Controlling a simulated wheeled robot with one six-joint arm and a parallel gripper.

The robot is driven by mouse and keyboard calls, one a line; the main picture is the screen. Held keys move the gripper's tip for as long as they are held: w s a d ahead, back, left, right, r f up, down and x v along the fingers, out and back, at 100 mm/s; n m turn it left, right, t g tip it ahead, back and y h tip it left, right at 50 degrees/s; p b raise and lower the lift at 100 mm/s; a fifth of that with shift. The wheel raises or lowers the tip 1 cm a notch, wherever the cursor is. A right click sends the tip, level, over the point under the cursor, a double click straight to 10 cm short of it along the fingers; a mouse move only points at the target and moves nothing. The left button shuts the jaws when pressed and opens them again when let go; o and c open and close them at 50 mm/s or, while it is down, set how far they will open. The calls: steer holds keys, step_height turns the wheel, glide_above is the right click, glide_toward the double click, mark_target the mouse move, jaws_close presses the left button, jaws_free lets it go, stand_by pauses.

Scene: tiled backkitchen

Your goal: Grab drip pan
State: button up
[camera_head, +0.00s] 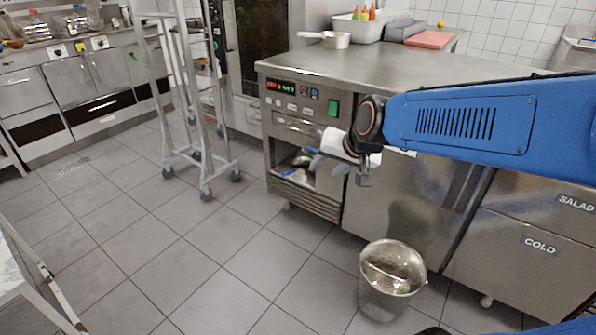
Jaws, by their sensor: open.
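My blue arm reaches in from the right. My gripper (341,170) is open, its two grey fingertips apart, in front of the steel counter unit's left section. I cannot tell for sure whether this piece is the drip pan. The gripper hides part of the bay, and nothing shows between its fingers.
A metal bucket (390,283) stands on the floor before the counter (420,72). A wheeled rack (200,120) stands at the left, beside a dark-doored oven (262,45). The tiled floor at centre left is clear.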

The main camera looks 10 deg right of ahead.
mark_target(290, 172)
steer(key=w+a+f+m+t+h, duration=0.1)
steer(key=w+a+f+m, duration=0.2)
steer(key=w, duration=0.8)
steer(key=w+a+f+m+t, duration=0.2)
steer(key=w+f+m, duration=0.2)
steer(key=w, duration=0.6)
steer(key=w+a+f+m+t+h, duration=0.1)
steer(key=w+a+f+m, duration=0.2)
steer(key=w, duration=0.8)
steer(key=w+f+m+h, duration=0.4)
steer(key=w+f+m, duration=0.1)
steer(key=f, duration=0.8)
steer(key=w+f+m+h, duration=0.4)
steer(key=f, duration=0.9)
steer(key=shift+t, duration=0.4)
steer(key=shift+x, duration=8.7)
steer(key=shift+w+a, duration=0.1)
